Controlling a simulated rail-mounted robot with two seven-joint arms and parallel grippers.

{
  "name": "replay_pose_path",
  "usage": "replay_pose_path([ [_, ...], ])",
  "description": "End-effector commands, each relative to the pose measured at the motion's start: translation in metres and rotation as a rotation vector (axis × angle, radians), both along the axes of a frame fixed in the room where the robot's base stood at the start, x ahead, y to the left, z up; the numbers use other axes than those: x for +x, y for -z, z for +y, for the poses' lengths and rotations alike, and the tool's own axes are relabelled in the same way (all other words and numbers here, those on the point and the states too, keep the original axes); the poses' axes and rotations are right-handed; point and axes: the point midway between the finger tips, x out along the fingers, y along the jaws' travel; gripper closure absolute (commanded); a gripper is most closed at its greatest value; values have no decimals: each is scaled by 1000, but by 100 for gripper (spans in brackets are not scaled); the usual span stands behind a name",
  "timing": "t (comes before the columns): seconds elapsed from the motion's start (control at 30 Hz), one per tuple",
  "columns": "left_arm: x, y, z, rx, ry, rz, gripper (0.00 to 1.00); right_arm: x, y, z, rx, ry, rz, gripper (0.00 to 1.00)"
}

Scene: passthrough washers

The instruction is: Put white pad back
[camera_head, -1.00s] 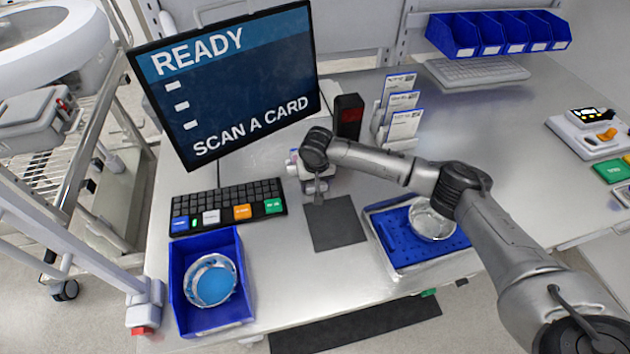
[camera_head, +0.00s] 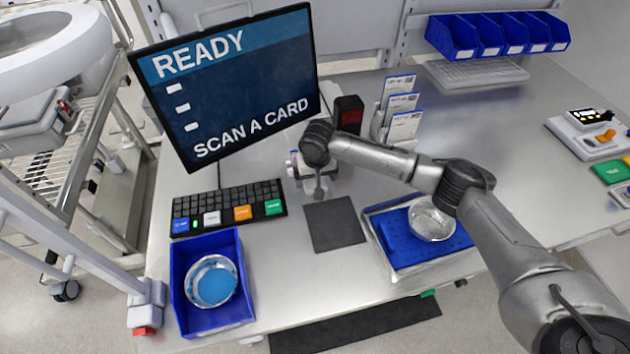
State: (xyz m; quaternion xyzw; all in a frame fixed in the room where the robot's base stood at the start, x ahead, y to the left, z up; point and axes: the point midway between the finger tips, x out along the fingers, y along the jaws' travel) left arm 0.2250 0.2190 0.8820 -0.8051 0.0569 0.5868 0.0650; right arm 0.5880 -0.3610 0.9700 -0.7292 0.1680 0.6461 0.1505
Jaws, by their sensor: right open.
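I cannot single out a white pad for certain. A small whitish piece (camera_head: 293,162) shows beside my right gripper, and I cannot tell whether it is a separate thing or part of the gripper. My right gripper (camera_head: 317,193) is open, pointing down just behind the dark square mat (camera_head: 334,224) and right of the black keyboard (camera_head: 228,206). The wrist hides much of what is under it, and I see nothing clearly held. My left gripper is not in view.
A blue bin (camera_head: 240,310) with a round dish (camera_head: 215,286) stands front left. A blue tray (camera_head: 455,243) with a metal bowl (camera_head: 430,222) is right of the mat. A monitor (camera_head: 225,85), a red-and-black device (camera_head: 348,115) and a card holder (camera_head: 398,128) stand behind.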

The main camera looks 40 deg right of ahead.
Motion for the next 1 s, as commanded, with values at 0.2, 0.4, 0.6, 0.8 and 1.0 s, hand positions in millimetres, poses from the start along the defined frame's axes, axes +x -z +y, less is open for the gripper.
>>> replay_pose_path([
  [0.2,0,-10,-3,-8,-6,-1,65,-4,-44,2,0,0,-2,6],
  [0.4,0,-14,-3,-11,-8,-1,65,-7,-72,3,-1,1,-2,6],
  [0.6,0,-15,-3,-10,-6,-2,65,-9,-86,4,0,1,-1,6],
  [0.8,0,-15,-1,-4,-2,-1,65,-9,-89,4,0,1,0,6],
  [1.0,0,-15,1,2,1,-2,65,-9,-89,4,0,1,0,6],
])
